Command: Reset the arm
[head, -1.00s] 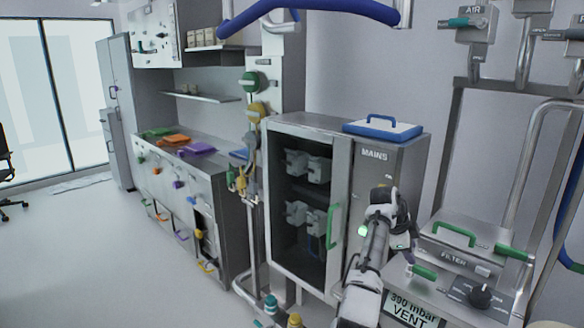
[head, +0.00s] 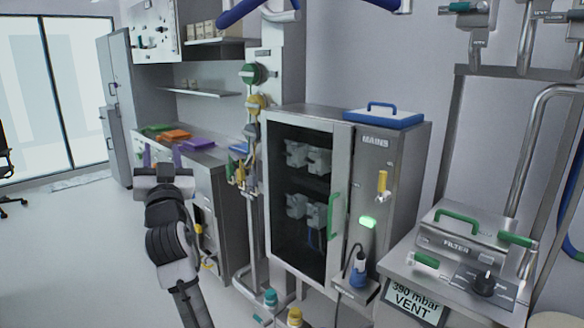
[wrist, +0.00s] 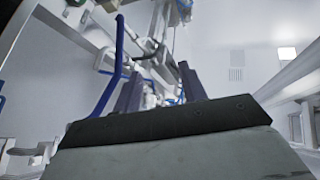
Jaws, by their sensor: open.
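My arm rises from the bottom of the head view and hides part of the bench front. The wrist view looks upward past the fingers to the ceiling and blue pipes.
The MAINS cabinet (head: 391,190) with its glass door closed stands right of my arm. A blue-handled lid (head: 385,120) lies on top. The FILTER unit (head: 456,245) is at the lower right. Open floor (head: 70,250) lies to the left.

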